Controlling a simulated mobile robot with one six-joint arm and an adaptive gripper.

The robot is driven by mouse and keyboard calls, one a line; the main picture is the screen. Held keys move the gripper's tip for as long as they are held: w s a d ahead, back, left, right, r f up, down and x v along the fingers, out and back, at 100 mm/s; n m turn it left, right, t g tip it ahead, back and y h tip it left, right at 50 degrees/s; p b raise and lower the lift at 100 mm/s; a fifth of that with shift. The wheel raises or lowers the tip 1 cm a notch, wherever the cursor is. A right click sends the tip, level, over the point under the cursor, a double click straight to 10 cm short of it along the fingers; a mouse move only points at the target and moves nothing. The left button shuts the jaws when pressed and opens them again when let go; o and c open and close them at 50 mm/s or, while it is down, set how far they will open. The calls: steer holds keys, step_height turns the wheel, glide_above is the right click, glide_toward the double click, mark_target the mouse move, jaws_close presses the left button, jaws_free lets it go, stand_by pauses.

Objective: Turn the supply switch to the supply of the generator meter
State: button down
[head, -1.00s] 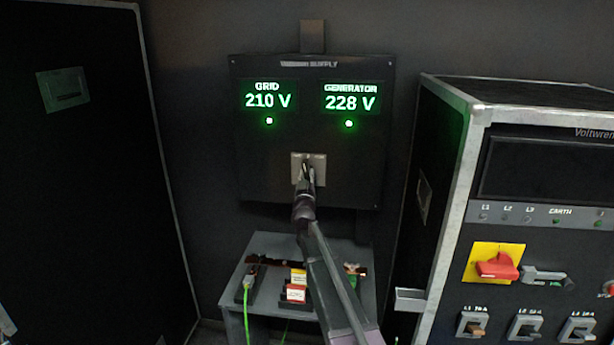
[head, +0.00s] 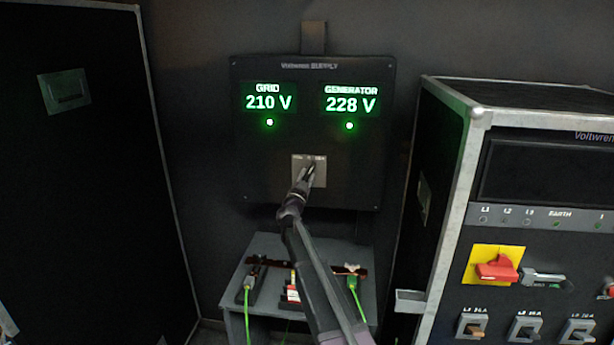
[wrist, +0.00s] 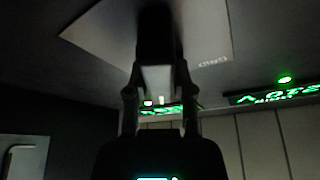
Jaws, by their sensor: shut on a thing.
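The supply switch's pale plate (head: 321,181) sits low in the middle of the panel. My gripper (head: 309,172) reaches it from below left, its tip slanting up to the right. In the wrist view my gripper (wrist: 156,75) is shut on the dark switch handle (wrist: 155,38). The plate (wrist: 88,35) shows an upside-down GRID label. The handle's exact pointing is hard to tell.
A grey stand (head: 255,243) with connectors and green cables is below the panel. A distribution cabinet (head: 440,180) with a red rotary switch (head: 496,270) stands at the right. A dark case (head: 80,200) stands at the left.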

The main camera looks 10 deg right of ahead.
steer(key=shift+w+r+m+g+h+p, duration=0.15)
steer(key=shift+m+g+h+p, duration=0.1)
steer(key=shift+m, duration=0.5)
steer(key=shift+w+m+g+h+p, duration=0.15)
steer(key=shift+m+g, duration=0.15)
steer(key=shift+m, duration=0.5)
steer(key=shift+w+r+m+g+h+p, duration=0.15)
steer(key=shift+m+g+h, duration=0.1)
steer(key=shift+m, duration=0.5)
steer(key=shift+a+f, duration=0.1)
steer(key=shift+f, duration=0.05)
steer(key=shift+c, duration=2.4)
jaws_free()
steer(key=shift+s, duration=0.1)
steer(key=shift+f, duration=0.15)
steer(key=shift+s, duration=0.15)
